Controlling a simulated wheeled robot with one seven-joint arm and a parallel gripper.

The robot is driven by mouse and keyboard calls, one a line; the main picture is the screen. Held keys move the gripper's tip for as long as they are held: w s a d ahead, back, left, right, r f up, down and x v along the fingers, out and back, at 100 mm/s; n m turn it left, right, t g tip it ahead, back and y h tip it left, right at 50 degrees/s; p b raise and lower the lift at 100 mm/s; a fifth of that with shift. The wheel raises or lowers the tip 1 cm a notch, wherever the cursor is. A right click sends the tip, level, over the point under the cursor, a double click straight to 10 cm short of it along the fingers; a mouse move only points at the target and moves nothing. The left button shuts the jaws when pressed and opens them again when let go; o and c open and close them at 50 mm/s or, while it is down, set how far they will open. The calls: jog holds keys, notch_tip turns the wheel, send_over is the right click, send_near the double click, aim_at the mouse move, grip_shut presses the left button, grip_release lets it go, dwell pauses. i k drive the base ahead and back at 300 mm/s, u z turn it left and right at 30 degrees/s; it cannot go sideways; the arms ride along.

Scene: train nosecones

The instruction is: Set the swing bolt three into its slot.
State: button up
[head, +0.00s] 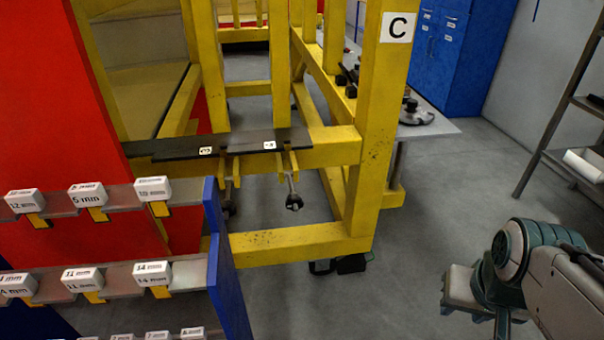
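A swing bolt (291,188) with a black knob at its lower end hangs from a yellow bracket under the dark plate (240,139) on the yellow frame. A second swing bolt (229,203) hangs to its left, partly hidden behind the blue rack edge. The slots are not clear from here. My gripper (462,290) is at the lower right, well apart from both bolts. Its fingers are not clearly visible.
The yellow frame (375,130) has a post marked C. A shelf rack (90,270) with labelled white boxes and a blue side panel (225,270) stands at front left. A grey table (435,130) with dark parts stands behind.

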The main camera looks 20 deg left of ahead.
aim_at(228, 197)
jog(key=z, duration=0.9)
jog(key=i, duration=1.2)
jog(key=u, duration=3.3)
